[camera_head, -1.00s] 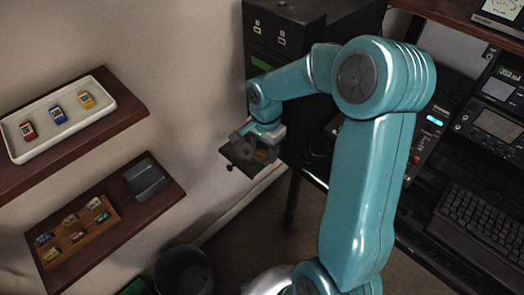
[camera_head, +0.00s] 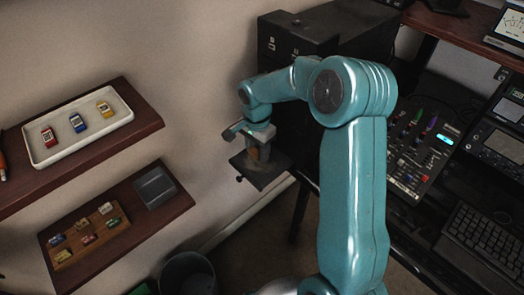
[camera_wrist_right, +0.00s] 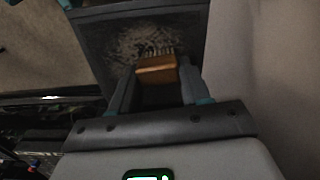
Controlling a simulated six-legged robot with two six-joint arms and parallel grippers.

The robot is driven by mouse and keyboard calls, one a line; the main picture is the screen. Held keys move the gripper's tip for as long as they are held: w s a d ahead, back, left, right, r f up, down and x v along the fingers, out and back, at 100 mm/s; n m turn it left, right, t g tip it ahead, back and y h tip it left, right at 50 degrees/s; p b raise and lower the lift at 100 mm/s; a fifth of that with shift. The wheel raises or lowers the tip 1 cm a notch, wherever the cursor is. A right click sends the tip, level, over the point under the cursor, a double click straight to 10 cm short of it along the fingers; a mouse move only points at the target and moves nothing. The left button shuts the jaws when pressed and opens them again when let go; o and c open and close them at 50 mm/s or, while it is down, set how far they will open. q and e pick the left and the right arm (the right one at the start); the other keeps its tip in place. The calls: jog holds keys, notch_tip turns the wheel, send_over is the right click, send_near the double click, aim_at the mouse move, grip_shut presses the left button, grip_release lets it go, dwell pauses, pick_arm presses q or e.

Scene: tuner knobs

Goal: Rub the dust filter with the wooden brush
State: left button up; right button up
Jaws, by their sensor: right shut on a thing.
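My right gripper (camera_head: 260,152) is shut on the wooden brush (camera_head: 265,152), a small tan block. In the right wrist view the brush (camera_wrist_right: 157,70) sits between the two fingers, its pale bristles pointing at the dust filter (camera_wrist_right: 95,35). The filter is a dark framed panel with a patch of grey dust around the bristle tips. The bristles seem to touch or nearly touch it; I cannot tell which. In the head view the filter (camera_head: 270,178) sticks out below the gripper, beside the dark cabinet. My left gripper is not in view.
A tall black cabinet (camera_head: 290,45) stands behind the gripper. Two wall shelves at left carry a white tray (camera_head: 66,152) with small coloured items, a wooden rack (camera_head: 75,258) and a dark box (camera_head: 154,188). A bin (camera_head: 187,272) stands below. Radio gear (camera_head: 420,150) fills the right.

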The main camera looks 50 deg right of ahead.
aim_at(277, 169)
jog(key=shift+w+d+p, duration=0.2)
jog(key=shift+w+p, duration=0.45)
jog(key=shift+w, duration=1.15)
jog(key=shift+s+d, duration=0.1)
jog(key=shift+d, duration=0.45)
jog(key=shift+s+f+b, duration=0.1)
jog(key=shift+s+b, duration=0.2)
jog(key=shift+s, duration=0.05)
jog(key=shift+s+a+b, duration=0.15)
jog(key=shift+s+b, duration=0.4)
jog(key=shift+s, duration=0.9)
jog(key=shift+s+b, duration=0.65)
jog(key=shift+s, duration=0.4)
jog(key=shift+s+a+b, duration=0.15)
jog(key=shift+s+b, duration=0.15)
jog(key=shift+s, duration=0.55)
jog(key=shift+s+a+b, duration=0.1)
jog(key=shift+s+b, duration=0.2)
jog(key=shift+s, duration=0.5)
jog(key=shift+s+a, duration=0.1)
jog(key=shift+s, duration=0.7)
jog(key=shift+r, duration=0.25)
notch_tip(277, 169, up, 6)
jog(key=p, duration=0.4)
